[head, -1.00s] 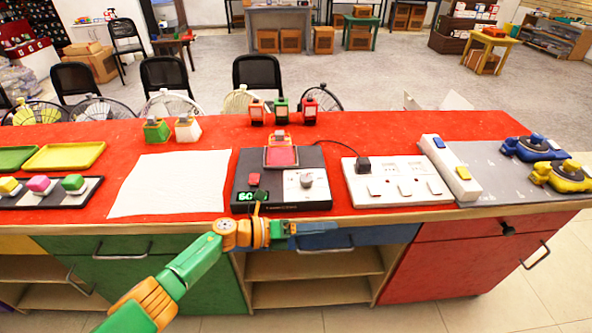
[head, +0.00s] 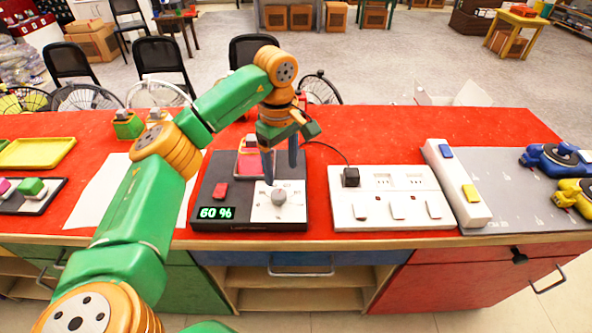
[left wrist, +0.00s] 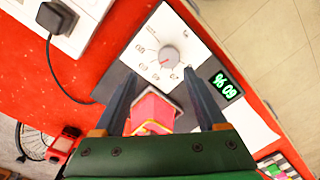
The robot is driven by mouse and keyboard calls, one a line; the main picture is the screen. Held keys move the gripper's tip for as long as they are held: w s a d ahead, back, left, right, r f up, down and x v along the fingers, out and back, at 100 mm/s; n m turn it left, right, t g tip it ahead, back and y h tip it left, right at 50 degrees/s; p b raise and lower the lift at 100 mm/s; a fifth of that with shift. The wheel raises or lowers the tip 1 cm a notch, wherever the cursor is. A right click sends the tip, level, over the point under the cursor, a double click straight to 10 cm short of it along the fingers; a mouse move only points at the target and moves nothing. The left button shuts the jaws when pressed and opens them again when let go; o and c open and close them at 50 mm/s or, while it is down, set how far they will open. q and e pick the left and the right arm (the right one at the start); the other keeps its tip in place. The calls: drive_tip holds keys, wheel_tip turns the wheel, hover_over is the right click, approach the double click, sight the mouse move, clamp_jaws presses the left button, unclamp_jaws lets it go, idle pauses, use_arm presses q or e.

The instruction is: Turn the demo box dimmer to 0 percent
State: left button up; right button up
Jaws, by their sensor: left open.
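The demo box (head: 245,222) is a dark box on the red table, with a white panel and a round grey dimmer knob (head: 279,196). Its green display (head: 216,213) reads 60 %. A red button (head: 220,190) sits left of the panel. My left gripper (head: 281,167) is above the box, pointing down, just behind the knob and apart from it. A red lamp part (left wrist: 152,112) on the box shows between the fingers. My right gripper is not in view.
A white socket strip with a black plug (head: 351,178) stands right of the box, its cable running behind. A white power bar (head: 455,185) is further right. White paper (head: 98,195) lies left, partly hidden by my arm. Blue and yellow devices (head: 555,157) stand far right.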

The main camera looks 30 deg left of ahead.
sight(279, 194)
use_arm(q)
drive_tip(key=f, duration=0.2)
drive_tip(key=s+f, duration=0.1)
drive_tip(key=f, duration=0.1)
drive_tip(key=s+f+p, duration=0.1)
drive_tip(key=shift+f, duration=0.4)
drive_tip(key=shift+w+f, duration=0.15)
drive_tip(key=shift+f, duration=0.1)
drive_tip(key=shift+w, duration=0.1)
clamp_jaws()
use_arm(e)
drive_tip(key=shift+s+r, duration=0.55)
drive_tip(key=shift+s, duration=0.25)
